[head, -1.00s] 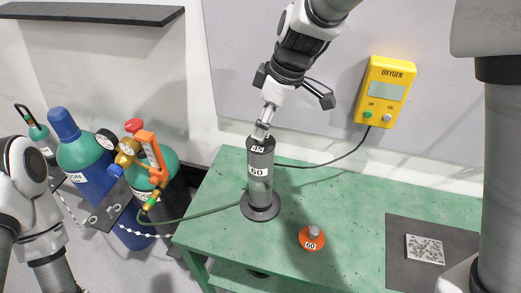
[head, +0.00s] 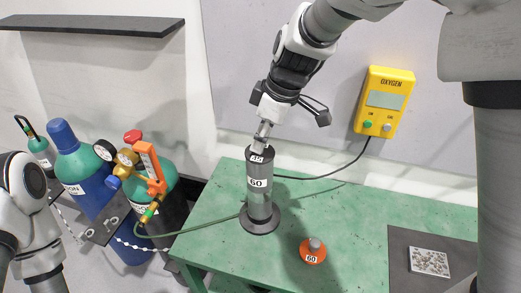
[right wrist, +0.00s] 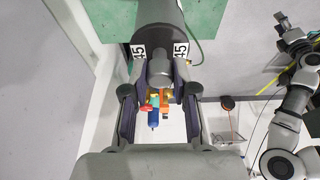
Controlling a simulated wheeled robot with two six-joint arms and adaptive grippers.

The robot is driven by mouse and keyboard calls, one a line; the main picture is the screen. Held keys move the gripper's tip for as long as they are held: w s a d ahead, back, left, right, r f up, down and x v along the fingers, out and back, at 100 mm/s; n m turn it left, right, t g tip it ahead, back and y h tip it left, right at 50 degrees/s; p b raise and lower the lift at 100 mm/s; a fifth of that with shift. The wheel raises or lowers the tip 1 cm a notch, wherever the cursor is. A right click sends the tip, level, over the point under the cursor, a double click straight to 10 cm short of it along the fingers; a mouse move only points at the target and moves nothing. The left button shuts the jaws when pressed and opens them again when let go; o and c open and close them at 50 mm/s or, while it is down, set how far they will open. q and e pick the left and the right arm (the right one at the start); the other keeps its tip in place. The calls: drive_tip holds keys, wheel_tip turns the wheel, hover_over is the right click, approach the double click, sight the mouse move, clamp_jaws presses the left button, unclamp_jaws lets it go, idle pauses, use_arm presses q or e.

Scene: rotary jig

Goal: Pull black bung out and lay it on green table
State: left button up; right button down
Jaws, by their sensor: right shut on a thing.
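The grey cylinder marked 60 (head: 260,196) stands upright on the green table (head: 345,202). The black bung marked 45 (head: 259,158) sits at its top; how deep it reaches inside does not show. My right gripper (head: 262,143) comes from above and is shut on the bung's grey knob. In the right wrist view, the knob (right wrist: 183,72) lies between the two dark fingers, with 45 labels beside it. My left arm is at the left edge of the head view; its gripper (right wrist: 290,32) is small in the wrist view, jaw state unclear.
An orange bung marked 60 (head: 313,253) stands on the table right of the cylinder. A dark mat (head: 405,262) with a speckled plate (head: 429,262) lies further right. A yellow oxygen box (head: 386,100) hangs behind; gas bottles (head: 85,178) stand left.

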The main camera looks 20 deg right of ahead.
drive_tip(key=shift+r, duration=0.15)
drive_tip(key=shift+r+p, duration=2.65)
drive_tip(key=shift+r, duration=0.85)
